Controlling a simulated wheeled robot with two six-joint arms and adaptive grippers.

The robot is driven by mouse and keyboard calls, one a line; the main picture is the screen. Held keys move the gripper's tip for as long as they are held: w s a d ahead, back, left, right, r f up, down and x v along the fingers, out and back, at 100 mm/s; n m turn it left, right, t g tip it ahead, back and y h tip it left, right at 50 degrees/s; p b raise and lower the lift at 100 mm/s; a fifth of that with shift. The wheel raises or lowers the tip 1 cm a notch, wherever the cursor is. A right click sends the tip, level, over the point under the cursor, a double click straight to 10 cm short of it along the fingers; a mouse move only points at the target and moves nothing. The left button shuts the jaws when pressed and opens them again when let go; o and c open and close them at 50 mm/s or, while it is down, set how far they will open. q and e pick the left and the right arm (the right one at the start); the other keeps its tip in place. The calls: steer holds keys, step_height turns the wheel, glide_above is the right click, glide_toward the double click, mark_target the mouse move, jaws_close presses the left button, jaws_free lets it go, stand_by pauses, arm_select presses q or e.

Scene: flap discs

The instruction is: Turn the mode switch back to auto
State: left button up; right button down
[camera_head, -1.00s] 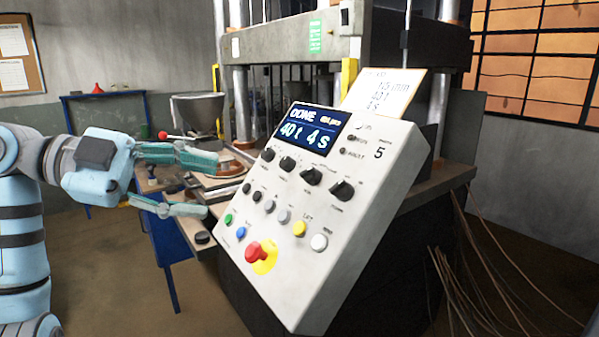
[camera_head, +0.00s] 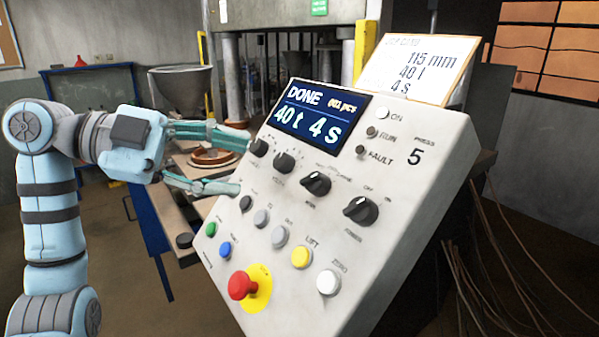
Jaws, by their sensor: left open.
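The grey press panel (camera_head: 390,225) carries a row of four black knobs. The third knob, the likely mode switch (camera_head: 316,184), has small lettering above and below that I cannot read surely. Its exact setting is unclear. The power knob (camera_head: 361,210) is to its right. Two more knobs, the nearer one (camera_head: 284,162) and the leftmost one (camera_head: 259,147), are to its left. My left gripper (camera_head: 243,164) is open and empty at the panel's left edge, its fingertips close to the leftmost knob. I cannot tell whether they touch. My right gripper is not in view.
The display (camera_head: 318,118) reads DONE, 40 t 4 s. Below the knobs are several buttons and a red emergency stop (camera_head: 241,285). A card (camera_head: 417,69) stands behind the panel. A metal hopper (camera_head: 183,88) and a round dish (camera_head: 213,157) are behind my gripper.

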mark_target(305, 179)
arm_select(q)
steer(key=x, duration=1)
steer(key=shift+s, duration=0.2)
steer(key=shift+w+d+f, duration=0.1)
steer(key=shift+d, duration=0.1)
steer(key=shift+s, duration=0.35)
steer(key=shift+w, duration=0.1)
jaws_close()
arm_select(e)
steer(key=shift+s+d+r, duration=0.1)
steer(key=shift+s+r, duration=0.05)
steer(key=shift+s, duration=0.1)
